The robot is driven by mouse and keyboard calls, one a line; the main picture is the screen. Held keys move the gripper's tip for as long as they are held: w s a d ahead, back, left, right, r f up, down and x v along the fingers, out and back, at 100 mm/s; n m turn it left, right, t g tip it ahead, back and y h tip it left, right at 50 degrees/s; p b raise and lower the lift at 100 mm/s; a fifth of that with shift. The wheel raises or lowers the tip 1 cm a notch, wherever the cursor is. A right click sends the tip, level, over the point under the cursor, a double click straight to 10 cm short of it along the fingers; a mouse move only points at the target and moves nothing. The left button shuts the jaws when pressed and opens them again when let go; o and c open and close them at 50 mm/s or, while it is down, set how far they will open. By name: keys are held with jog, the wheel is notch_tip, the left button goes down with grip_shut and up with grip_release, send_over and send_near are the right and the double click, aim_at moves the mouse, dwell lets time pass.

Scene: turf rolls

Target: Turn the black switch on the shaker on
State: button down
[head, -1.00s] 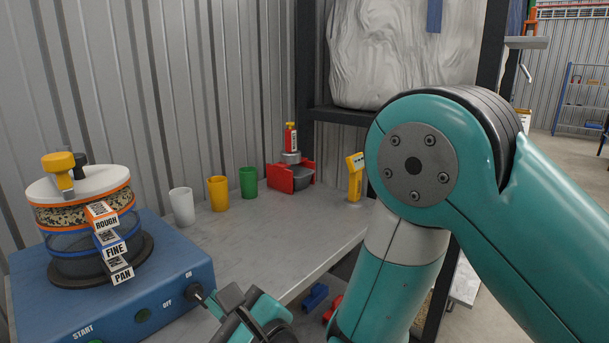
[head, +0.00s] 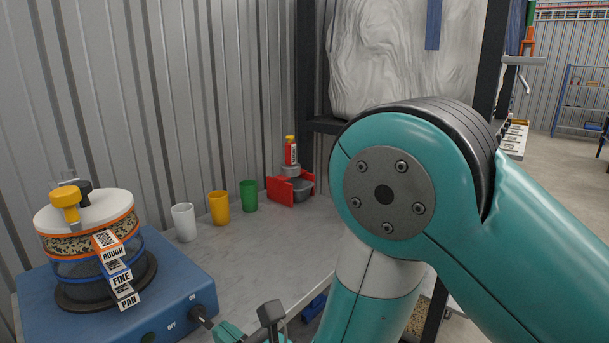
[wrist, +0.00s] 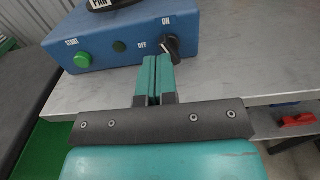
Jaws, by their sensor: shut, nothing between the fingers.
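The shaker (head: 185,278) is a blue box at the lower left, carrying a round stack of sieves labelled ROUGH, FINE and PAN. Its black switch (head: 202,315) sticks out of the front face. In the wrist view the black switch (wrist: 171,47) sits between the printed words OFF, on its left, and ON, above it. I cannot tell for sure which word it points at. My gripper (wrist: 157,60) is shut and empty, its fingertips just below and left of the switch. Whether they touch it is unclear. In the head view my gripper is only partly in frame.
White (head: 184,222), yellow (head: 219,207) and green (head: 249,196) cups stand behind on the grey bench (head: 270,245). A red holder (head: 290,190) is farther back.

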aim_at(201, 317)
jog(key=p, duration=0.2)
jog(key=w+a+p, duration=0.1)
jog(key=shift+w+a+r+p, duration=0.2)
jog(key=shift+a+r+p, duration=0.1)
jog(key=shift+r+p, duration=0.1)
jog(key=p+x, duration=0.3)
jog(key=p, duration=0.2)
jog(key=shift+w, duration=0.15)
jog(key=shift+w+a+f+p, duration=0.15)
jog(key=shift+a+p, duration=0.25)
jog(key=shift+p, duration=0.8)
jog(key=shift+w, duration=0.1)
